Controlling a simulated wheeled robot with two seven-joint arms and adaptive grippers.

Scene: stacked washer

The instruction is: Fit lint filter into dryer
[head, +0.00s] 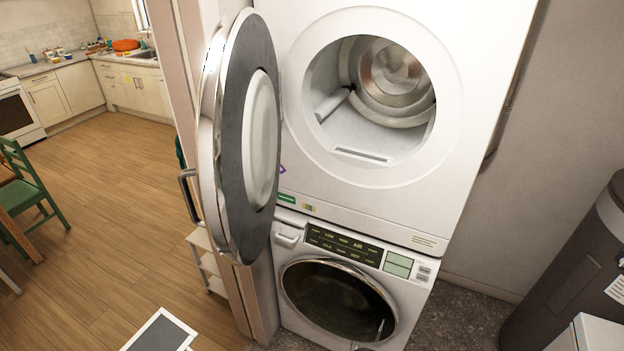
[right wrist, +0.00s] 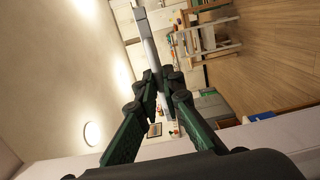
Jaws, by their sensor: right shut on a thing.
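The white dryer (head: 345,197) stands stacked on the washer, its round door (head: 238,140) swung open to the left. A dark narrow slot (head: 362,156) shows in the lower lip of the drum opening. The lint filter (head: 160,332), a dark panel in a white frame, shows at the bottom edge of the head view, left of the washer and partly cut off. In the right wrist view my right gripper (right wrist: 160,88) is shut on the lint filter (right wrist: 148,50), seen nearly edge-on as a thin pale strip. My left gripper is in neither view.
The washer (head: 340,295) below has its door shut. The open dryer door stands between the filter and the drum opening. A dark bin (head: 575,270) stands at the right. A green chair (head: 25,185) and open wooden floor (head: 110,200) lie at the left.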

